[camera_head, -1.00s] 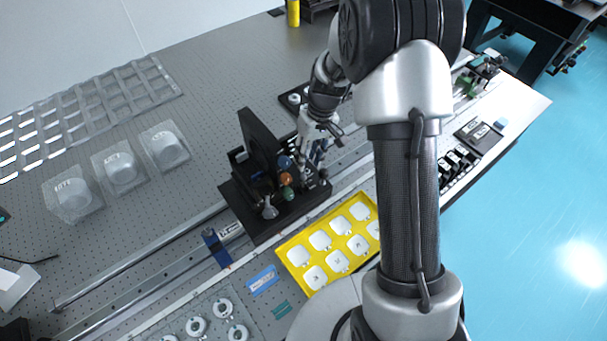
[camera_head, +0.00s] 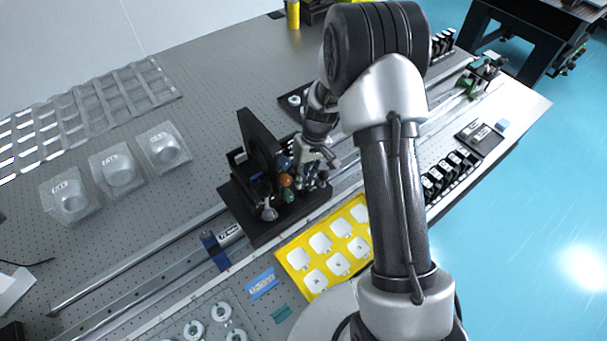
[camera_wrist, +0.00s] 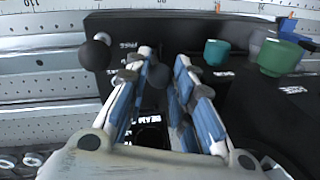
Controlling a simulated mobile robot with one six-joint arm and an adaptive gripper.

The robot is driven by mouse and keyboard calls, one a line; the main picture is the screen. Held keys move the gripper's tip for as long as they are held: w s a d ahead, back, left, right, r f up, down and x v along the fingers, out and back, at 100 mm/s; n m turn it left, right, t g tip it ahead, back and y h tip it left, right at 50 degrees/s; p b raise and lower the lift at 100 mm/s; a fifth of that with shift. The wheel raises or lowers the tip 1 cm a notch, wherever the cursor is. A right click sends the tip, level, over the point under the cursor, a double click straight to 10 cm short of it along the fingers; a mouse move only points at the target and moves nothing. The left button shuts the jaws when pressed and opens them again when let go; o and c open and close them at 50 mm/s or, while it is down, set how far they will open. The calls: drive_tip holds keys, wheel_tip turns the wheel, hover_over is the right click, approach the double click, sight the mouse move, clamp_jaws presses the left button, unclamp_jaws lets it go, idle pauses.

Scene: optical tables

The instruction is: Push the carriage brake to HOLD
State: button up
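The black carriage (camera_head: 262,225) sits across the rail in the head view, with an upright black plate and several coloured knobs. In the wrist view a black ball knob (camera_wrist: 95,54) stands at the carriage's edge beside a label reading FREE; it looks like the brake lever's end. No HOLD label is readable. My gripper (camera_head: 318,172) is low over the carriage's right side. In the wrist view my gripper (camera_wrist: 160,62) has its fingers apart, to the right of the ball knob and not touching it. A dark rounded part (camera_wrist: 160,76) shows between the fingers; I cannot tell whether they touch it.
A teal knob (camera_wrist: 216,51) and a green knob (camera_wrist: 279,57) stand right of the fingers. An orange knob (camera_head: 285,180) is close to my gripper in the head view. A yellow tray (camera_head: 296,259) lies in front of the carriage. A blue rail clamp (camera_head: 215,250) is at its left.

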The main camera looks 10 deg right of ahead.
clamp_jaws()
drive_tip(key=shift+w, duration=0.1)
drive_tip(key=shift+w+a+r+g+p, duration=0.15)
drive_tip(key=shift+g+p, duration=0.25)
drive_tip(key=shift+p, duration=0.4)
drive_tip(key=shift+w+a+g+h+p, duration=0.15)
drive_tip(key=shift+w+g+h+p, duration=0.25)
drive_tip(key=shift+w+g+p, duration=0.15)
drive_tip(key=shift+w+a+f+g+h+b, duration=0.25)
drive_tip(key=shift+w+f+g+h+b, duration=0.4)
drive_tip(key=shift+g, duration=0.4)
drive_tip(key=shift+w+a+m+g+b, duration=0.15)
drive_tip(key=shift+w+m+g+b, duration=0.15)
drive_tip(key=shift+g+b, duration=0.35)
